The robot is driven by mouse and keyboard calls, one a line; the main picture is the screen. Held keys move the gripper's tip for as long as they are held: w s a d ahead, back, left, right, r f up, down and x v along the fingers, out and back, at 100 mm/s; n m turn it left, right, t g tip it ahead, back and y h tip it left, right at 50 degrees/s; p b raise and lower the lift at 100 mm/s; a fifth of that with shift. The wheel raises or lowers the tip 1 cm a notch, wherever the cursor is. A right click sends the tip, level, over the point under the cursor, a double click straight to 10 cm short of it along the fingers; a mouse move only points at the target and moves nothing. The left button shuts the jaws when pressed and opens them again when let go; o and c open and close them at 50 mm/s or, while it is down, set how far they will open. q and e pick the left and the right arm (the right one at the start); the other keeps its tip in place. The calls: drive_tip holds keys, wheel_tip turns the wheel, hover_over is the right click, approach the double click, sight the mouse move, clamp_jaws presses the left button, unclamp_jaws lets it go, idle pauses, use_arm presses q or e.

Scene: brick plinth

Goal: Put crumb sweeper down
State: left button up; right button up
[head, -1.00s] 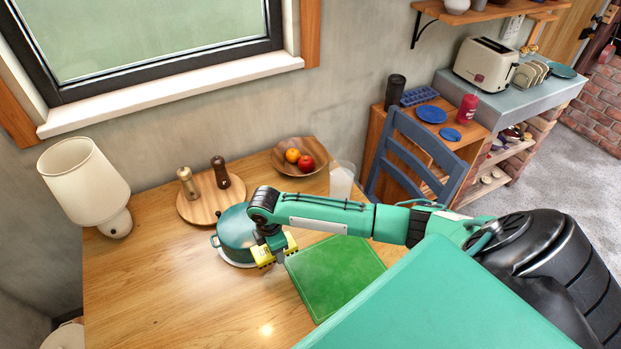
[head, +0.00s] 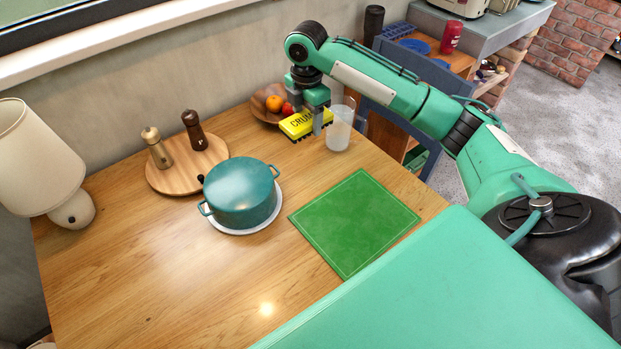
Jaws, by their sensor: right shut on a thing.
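The crumb sweeper (head: 299,126) is a yellow block with dark lettering and dark bristles underneath. My right gripper (head: 317,120) is shut on it and holds it above the far part of the wooden table (head: 130,270). The sweeper appears in front of the fruit bowl and just left of the cloudy glass. Its exact height above the table is hard to tell. My left gripper is not in view.
A teal pot (head: 240,193) stands on a white plate. A green mat (head: 355,222) lies to its right. A cloudy glass (head: 340,128), fruit bowl (head: 262,103), round board with two mills (head: 180,178) and lamp (head: 40,160) are around. The table's front left is clear.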

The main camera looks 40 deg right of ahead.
drive_tip(key=shift+s+d+f, duration=0.1)
drive_tip(key=shift+d+f, duration=0.05)
hover_over(309, 178)
wheel_tip(309, 178, down, 14)
drive_tip(key=shift+f+p, duration=0.25)
drive_tip(key=shift+p, duration=0.2)
wheel_tip(309, 178, down, 5)
drive_tip(key=shift+d+r, duration=0.1)
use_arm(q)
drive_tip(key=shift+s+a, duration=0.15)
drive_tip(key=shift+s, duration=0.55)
use_arm(e)
drive_tip(key=o, duration=1)
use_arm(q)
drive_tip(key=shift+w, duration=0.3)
use_arm(e)
drive_tip(key=shift+o, duration=0.6)
drive_tip(key=shift+f, duration=0.2)
